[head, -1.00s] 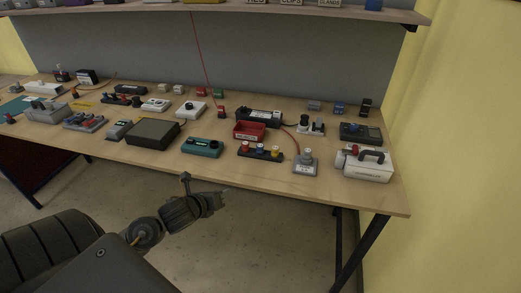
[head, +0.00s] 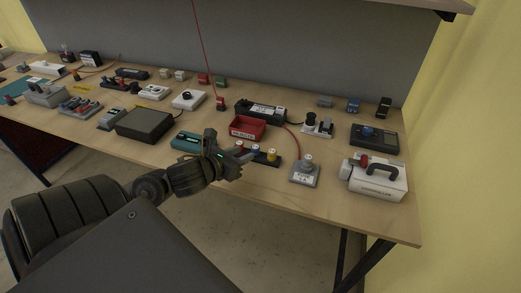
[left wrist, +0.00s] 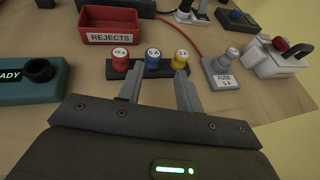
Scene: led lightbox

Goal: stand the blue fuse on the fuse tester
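The blue fuse (head: 256,149) stands in a black rack between a red fuse and a yellow fuse (head: 272,154). It also shows in the left wrist view (left wrist: 152,62), with the red fuse (left wrist: 120,59) on its left. My left gripper (head: 243,152) is open and empty at the front of the rack. In the left wrist view its fingers (left wrist: 159,75) point at the rack, with the blue fuse seen between them. A teal box (left wrist: 38,86) with a READY display and a black round socket, seemingly the fuse tester, stands left of the rack. My right gripper is out of view.
A red REJECTS bin (head: 246,128) stands behind the rack. A grey block (head: 304,174) labelled FUSE with a grey knob-like piece is to the right, and a white device with a handle (head: 376,177) beyond it. A dark box (head: 144,125) lies left.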

